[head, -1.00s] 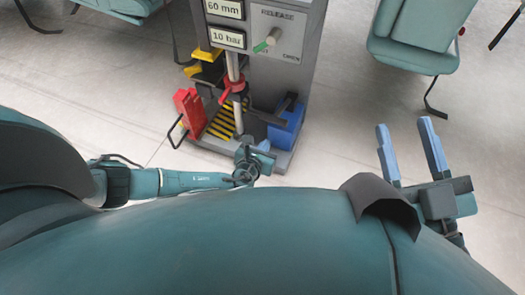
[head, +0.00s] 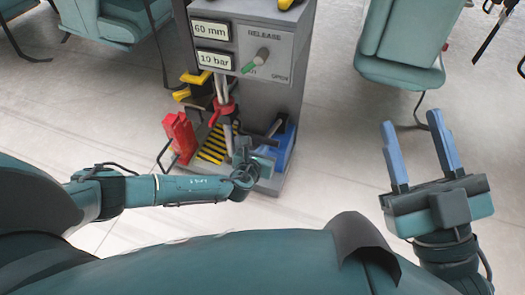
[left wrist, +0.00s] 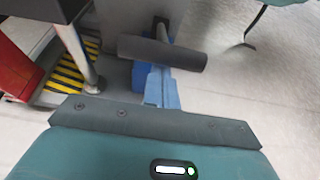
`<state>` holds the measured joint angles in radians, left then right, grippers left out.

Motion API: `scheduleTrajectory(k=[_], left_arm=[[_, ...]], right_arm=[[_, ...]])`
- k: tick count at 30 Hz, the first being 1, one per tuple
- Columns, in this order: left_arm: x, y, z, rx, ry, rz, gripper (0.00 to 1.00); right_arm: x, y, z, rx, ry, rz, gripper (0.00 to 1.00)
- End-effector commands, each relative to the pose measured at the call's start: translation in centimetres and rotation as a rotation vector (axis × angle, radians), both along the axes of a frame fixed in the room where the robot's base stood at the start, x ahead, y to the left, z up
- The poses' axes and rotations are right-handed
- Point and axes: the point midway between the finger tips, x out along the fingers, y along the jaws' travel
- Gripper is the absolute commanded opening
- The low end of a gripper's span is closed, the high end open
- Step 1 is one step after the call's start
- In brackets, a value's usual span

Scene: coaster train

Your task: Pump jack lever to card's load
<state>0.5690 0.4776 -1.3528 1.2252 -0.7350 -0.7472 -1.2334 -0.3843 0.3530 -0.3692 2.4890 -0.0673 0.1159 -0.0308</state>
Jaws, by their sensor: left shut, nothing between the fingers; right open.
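The jack stand (head: 285,75) is a grey column with a "60 mm" display (head: 211,28), a "10 bar" display (head: 214,60) and a RELEASE knob (head: 263,53). A blue pump unit (head: 283,150) sits at its lower right. In the left wrist view the lever's dark grey cylindrical grip (left wrist: 145,48) lies crosswise just beyond my left gripper (left wrist: 163,88), whose blue fingers are shut and empty. I cannot tell if they touch the grip. The left gripper also shows low before the stand (head: 255,160). My right gripper (head: 412,150) is open and empty. I see no card.
A red object (head: 180,137) stands left of a yellow-black striped plate (head: 215,145) under a red-collared rod (head: 224,110). Teal chairs stand at back right (head: 410,50) and back left (head: 110,15). The floor right of the stand is clear.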

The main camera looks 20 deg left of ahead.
Motion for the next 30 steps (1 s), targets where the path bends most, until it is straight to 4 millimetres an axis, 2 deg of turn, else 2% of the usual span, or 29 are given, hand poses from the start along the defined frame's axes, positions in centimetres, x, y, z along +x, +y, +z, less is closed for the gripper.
scheduleTrajectory(k=[1,6,13,24,28,30], left_arm=[[0.1,0.0,0.5,-0.001,0.004,0.0,0.0],[0.3,-0.1,1.8,0.0,0.028,0.0,0.0],[0.5,-0.1,2.0,0.0,0.043,0.001,0.0],[0.6,-0.1,1.8,0.0,0.041,0.0,0.0],[0.6,0.3,0.9,0.0,0.042,0.0,0.0],[0.7,0.6,0.0,0.002,0.044,0.001,0.0]], right_arm=[[0.0,0.0,0.4,0.001,0.014,0.0,0.44],[-0.4,0.3,-2.3,0.024,0.22,-0.004,0.44],[-1.0,0.5,-4.3,0.033,0.337,-0.005,0.44],[-0.9,0.5,-4.4,0.031,0.33,-0.005,0.44],[-0.7,0.4,-4.2,0.027,0.286,-0.004,0.44],[-0.3,0.3,-3.1,0.02,0.211,-0.003,0.44]])
